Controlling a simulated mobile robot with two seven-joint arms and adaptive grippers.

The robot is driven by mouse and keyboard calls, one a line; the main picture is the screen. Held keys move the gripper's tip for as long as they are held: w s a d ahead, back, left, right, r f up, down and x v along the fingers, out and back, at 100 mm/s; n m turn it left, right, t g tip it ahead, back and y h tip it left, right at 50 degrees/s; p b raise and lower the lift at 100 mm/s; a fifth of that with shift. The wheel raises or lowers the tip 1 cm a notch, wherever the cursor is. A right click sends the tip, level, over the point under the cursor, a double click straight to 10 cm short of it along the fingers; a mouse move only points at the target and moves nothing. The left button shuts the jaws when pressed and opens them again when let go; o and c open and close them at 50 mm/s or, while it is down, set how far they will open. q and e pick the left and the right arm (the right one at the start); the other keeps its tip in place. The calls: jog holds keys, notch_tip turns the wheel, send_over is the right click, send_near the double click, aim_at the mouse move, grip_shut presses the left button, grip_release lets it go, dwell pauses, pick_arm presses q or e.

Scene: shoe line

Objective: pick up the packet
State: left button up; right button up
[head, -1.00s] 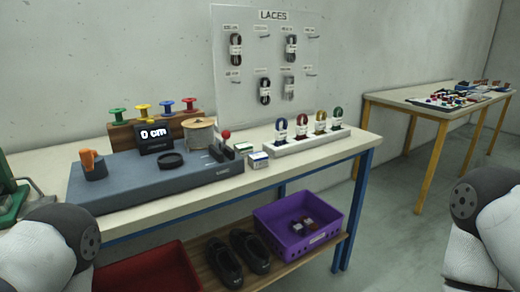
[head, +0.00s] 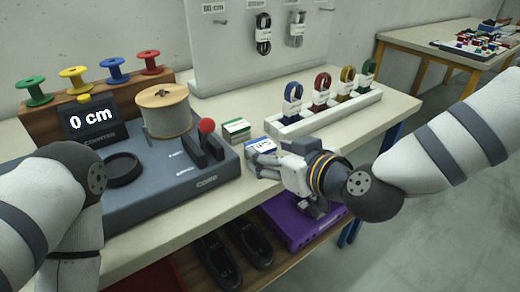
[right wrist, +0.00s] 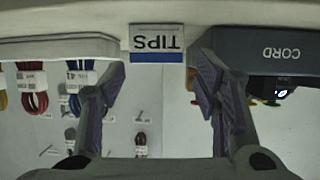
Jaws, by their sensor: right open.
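A small white-and-blue packet marked TIPS (head: 264,146) lies at the table's front edge, right of the grey cord station (head: 205,178). My right gripper (head: 258,160) is at this packet, open. In the right wrist view the picture is upside down; the TIPS packet (right wrist: 157,42) shows between and beyond the two spread fingers (right wrist: 160,80), and I see no finger touching it. A similar green-and-white packet (head: 236,130) lies just behind it, to the left. My left arm comes in from the left; its gripper is out of view.
A white rack (head: 318,122) with several coloured lace bundles stands behind and right of the packet. A red-knobbed lever (head: 207,127) rises to its left. Below are a purple bin (head: 290,228), partly hidden by my right gripper, and dark shoes (head: 220,262) on the shelf.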

aim_at(260, 145)
jog(key=x, duration=0.5)
jog(key=shift+w+b, duration=0.35)
jog(key=shift+w, duration=0.15)
jog(key=shift+r, duration=0.15)
jog(key=shift+c, duration=0.6)
jog(key=c, duration=0.9)
jog(key=shift+o, duration=0.2)
